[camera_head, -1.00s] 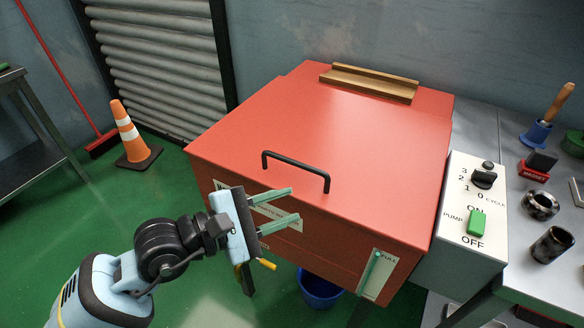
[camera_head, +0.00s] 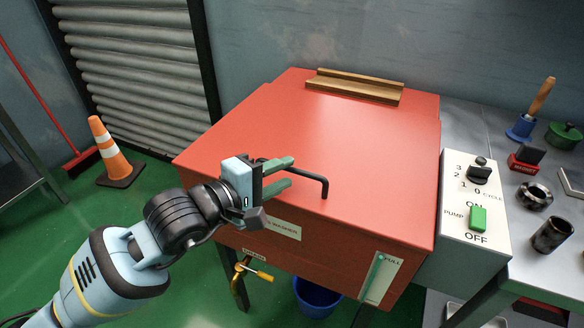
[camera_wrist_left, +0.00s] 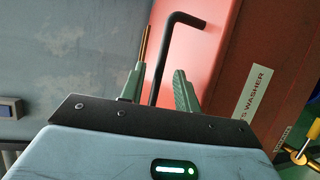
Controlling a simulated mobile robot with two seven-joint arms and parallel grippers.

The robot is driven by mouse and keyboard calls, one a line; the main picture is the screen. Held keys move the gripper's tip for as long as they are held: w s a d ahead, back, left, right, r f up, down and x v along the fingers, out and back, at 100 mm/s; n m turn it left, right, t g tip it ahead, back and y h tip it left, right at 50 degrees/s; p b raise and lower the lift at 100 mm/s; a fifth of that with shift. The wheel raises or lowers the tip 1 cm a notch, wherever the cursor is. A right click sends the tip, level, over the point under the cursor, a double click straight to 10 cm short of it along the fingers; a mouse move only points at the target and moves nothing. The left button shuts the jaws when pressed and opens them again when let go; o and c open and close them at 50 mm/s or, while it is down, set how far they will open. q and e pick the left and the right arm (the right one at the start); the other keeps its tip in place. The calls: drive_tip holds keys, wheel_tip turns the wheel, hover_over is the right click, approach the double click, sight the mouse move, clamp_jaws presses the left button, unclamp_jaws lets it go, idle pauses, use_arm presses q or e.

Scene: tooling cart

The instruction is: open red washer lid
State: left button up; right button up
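The red washer (camera_head: 250,222) has its red lid (camera_head: 330,130) down flat. A black bar handle (camera_head: 310,174) stands on the lid near its front edge. My left gripper (camera_head: 288,172) is at the left end of this handle, its green fingers open and apart. In the left wrist view, the handle (camera_wrist_left: 168,50) runs between the two open fingers (camera_wrist_left: 158,85), and I see a gap beside it. The handle's left end is partly hidden by my gripper in the head view. My right gripper is in neither view.
A wooden ledge (camera_head: 355,86) lies on the back of the lid. A control box (camera_head: 474,205) with a knob and green switch stands at the right. A bench (camera_head: 470,125) with small parts is beyond it. A yellow-handled valve (camera_head: 240,278) and blue bucket (camera_head: 318,298) are below.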

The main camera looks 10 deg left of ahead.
sight(292, 168)
use_arm(q)
drive_tip(key=shift+x, duration=1.6)
clamp_jaws()
